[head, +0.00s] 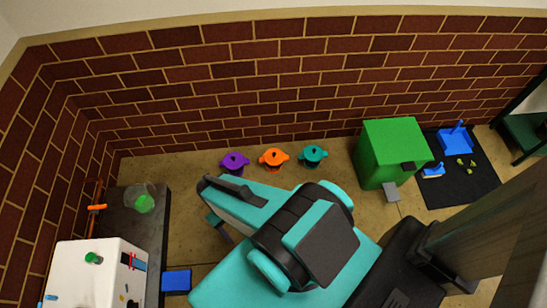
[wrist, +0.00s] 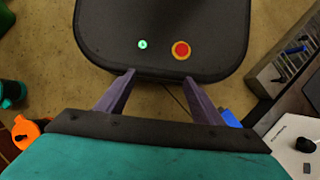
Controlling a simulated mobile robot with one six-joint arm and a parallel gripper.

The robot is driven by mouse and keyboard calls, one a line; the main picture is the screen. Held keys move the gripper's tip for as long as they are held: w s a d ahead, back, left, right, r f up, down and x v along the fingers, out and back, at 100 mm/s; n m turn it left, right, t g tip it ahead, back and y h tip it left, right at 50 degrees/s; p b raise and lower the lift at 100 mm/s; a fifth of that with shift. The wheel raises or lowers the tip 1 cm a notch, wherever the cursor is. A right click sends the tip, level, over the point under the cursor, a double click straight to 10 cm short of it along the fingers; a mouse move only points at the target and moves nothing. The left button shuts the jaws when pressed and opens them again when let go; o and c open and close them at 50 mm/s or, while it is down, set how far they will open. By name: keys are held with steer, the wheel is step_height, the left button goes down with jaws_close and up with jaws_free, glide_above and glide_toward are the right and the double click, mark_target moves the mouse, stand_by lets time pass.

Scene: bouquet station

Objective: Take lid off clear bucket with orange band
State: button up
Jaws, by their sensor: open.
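An orange lidded vessel (head: 274,159) with side tabs and a dark knob stands on the floor by the brick wall, between a purple one (head: 235,162) and a teal one (head: 313,156). The orange lid looks in place; whether the body below is clear or has an orange band is too small to tell. In the wrist view an orange piece (wrist: 28,130) shows at the left edge, with a teal one (wrist: 12,95) above it. My gripper (wrist: 161,80) is open and empty, its fingers apart, well to the side of the orange piece.
A green box (head: 388,150) stands right of the vessels, beside a black mat (head: 480,190) with blue tools. At left, a dark bench (head: 140,235) holds a clear container with green inside (head: 143,199). Floor before the vessels looks clear.

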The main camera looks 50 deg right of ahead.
steer(key=o, duration=0.9)
steer(key=shift+t+y, duration=0.3)
steer(key=shift+t, duration=0.1)
steer(key=w+d+f+b, duration=0.1)
steer(key=w+f+b, duration=0.1)
steer(key=w, duration=0.1)
steer(key=shift+d+f+b, duration=0.3)
steer(key=shift+d+b, duration=0.05)
steer(key=shift+b, duration=0.05)
steer(key=w+d+f+m+t+b, duration=0.2)
steer(key=w+d+f+t+b, duration=0.45)
steer(key=w+d+b, duration=0.85)
steer(key=w+d+f+m+t+h+b, duration=0.1)
steer(key=d+b, duration=1.3)
steer(key=d, duration=1.4)
step_height(320, 180, down, 2)
steer(key=shift+d+f+m+t+h+b, duration=0.3)
steer(key=shift+t+h, duration=0.2)
steer(key=shift+t, duration=0.25)
steer(key=shift+w, duration=0.1)
steer(key=b, duration=0.3)
glide_toward(274, 154)
steer(key=shift+x, duration=2.55)
steer(key=shift+d, duration=0.2)
